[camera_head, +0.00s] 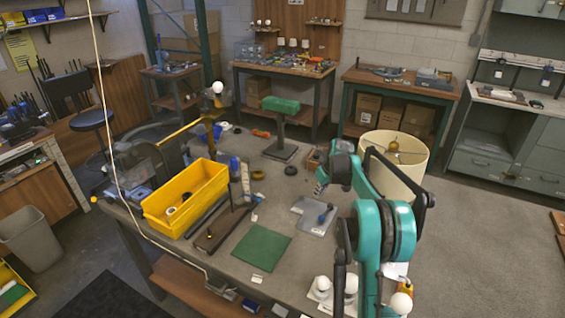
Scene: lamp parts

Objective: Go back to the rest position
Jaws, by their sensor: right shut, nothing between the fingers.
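My right arm comes in from the bottom right, teal and black, and reaches over the right part of the workbench (190,262). Its right gripper (320,188) is small in the picture, at the left end of the arm by the lampshade; it is shut and empty. The cream lampshade (410,180) stands just right of and behind the gripper, partly hidden by my arm. White bulbs (322,286) stand at the bench's front edge near my arm's lower part. My left gripper is not in view.
A yellow bin (185,200), a green mat (262,247) and a grey plate (314,216) lie on the bench.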

